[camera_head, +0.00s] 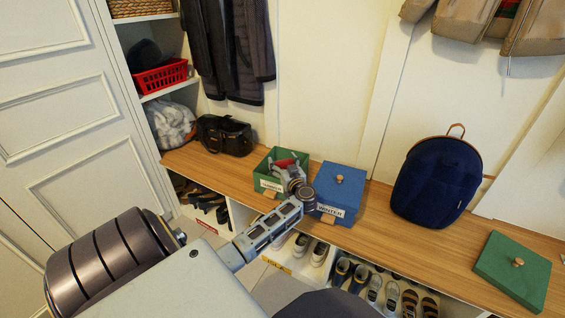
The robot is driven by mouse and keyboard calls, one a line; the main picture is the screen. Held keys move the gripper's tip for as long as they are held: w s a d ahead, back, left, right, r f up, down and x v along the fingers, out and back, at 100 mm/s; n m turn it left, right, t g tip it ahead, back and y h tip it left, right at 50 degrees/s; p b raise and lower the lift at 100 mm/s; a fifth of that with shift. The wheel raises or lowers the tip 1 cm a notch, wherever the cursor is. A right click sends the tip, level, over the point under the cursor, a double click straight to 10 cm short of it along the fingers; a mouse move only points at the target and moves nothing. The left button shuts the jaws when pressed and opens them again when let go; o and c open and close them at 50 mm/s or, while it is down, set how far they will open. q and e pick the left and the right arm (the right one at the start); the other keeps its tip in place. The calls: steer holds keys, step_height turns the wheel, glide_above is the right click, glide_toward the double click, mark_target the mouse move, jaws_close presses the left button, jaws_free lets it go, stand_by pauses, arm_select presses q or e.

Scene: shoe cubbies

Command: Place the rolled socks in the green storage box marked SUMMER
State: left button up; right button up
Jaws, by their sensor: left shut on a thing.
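The green storage box (262,178) stands open on the wooden bench, with a white label on its front that my arm partly covers. My left gripper (284,168) is at the open top of this box, its fingers reaching down inside the walls. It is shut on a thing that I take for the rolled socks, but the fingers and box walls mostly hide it. A small red patch shows beside the fingers; I cannot tell what it belongs to. The green lid (500,272) with a wooden knob lies on the bench at the far right. My right gripper is not in view.
A closed blue box (338,190) marked WINTER stands just right of the green box. A navy backpack (436,182) and a black bag (224,135) are on the bench (388,238). Shoes fill the cubbies below. Coats hang behind; a red basket (160,77) is on a left shelf.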

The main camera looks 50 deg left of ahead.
arm_select(q)
steer(key=shift+f+p, duration=0.45)
steer(key=shift+f, duration=0.1)
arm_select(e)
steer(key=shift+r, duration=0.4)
arm_select(q)
steer(key=o, duration=1)
steer(key=shift+r, duration=0.15)
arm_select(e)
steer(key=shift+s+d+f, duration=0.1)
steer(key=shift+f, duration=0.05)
arm_select(q)
steer(key=shift+r+b, duration=0.25)
steer(key=shift+b, duration=0.2)
steer(key=shift+d+r, duration=0.1)
steer(key=shift+r, duration=0.05)
steer(key=shift+p+v, duration=2.15)
steer(key=shift+v, duration=3.75)
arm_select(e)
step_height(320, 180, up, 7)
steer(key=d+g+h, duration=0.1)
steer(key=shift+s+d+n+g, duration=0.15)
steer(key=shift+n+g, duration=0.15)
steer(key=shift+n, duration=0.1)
